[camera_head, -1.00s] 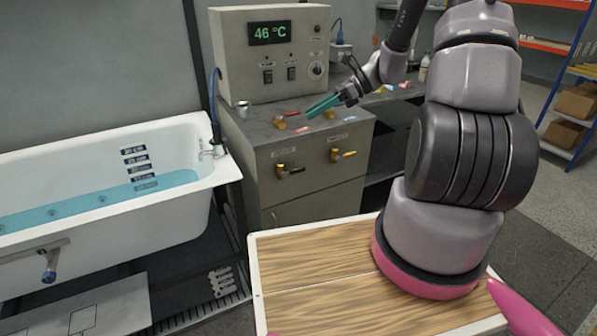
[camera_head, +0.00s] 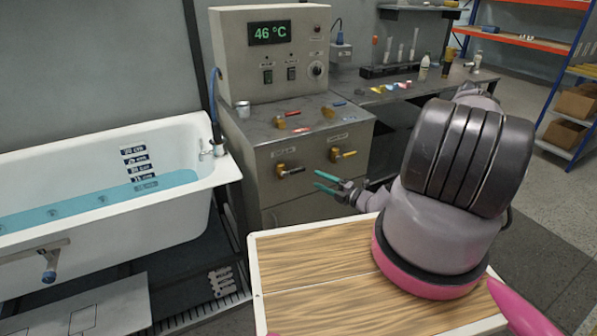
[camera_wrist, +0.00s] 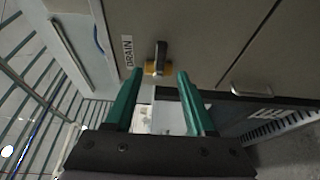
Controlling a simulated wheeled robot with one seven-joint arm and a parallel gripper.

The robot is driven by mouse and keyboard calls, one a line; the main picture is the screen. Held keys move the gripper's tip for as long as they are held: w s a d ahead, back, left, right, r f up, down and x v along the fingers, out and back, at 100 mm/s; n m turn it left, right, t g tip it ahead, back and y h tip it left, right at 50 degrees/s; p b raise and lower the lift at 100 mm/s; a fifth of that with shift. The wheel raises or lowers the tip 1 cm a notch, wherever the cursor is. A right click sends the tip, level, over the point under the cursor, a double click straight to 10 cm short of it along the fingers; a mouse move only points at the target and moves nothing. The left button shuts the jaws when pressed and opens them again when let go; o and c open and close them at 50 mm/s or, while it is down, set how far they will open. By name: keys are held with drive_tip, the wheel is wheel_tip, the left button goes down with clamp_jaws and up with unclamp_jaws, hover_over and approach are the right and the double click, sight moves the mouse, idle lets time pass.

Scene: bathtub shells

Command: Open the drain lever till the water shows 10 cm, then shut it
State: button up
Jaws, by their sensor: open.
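The drain lever (camera_head: 290,170), a yellow valve body with a dark handle, is on the cabinet front; the handle points right in the head view. In the wrist view the drain lever (camera_wrist: 157,63) sits beside its DRAIN label (camera_wrist: 128,52), beyond my finger tips. My gripper (camera_head: 325,181), with green fingers, is open and empty, in front of the cabinet and apart from the lever; it also shows in the wrist view (camera_wrist: 160,78). The white tub (camera_head: 110,216) holds blue water (camera_head: 100,200). The depth scale (camera_head: 138,164) has its lowest mark under water; its figures are too small to read surely.
A second yellow lever (camera_head: 343,154) is to the right on the cabinet (camera_head: 310,208). The control box (camera_head: 272,85) reads 46 °C. A metal cup (camera_head: 243,109) and coloured-handled pieces lie on the counter (camera_head: 262,125). A bar handle (camera_wrist: 250,90) shows low on the cabinet.

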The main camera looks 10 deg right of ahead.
sight(300, 171)
drive_tip(key=x, duration=1)
drive_tip(key=shift+w+a, duration=0.2)
drive_tip(key=shift+w, duration=0.1)
clamp_jaws()
idle(1.0)
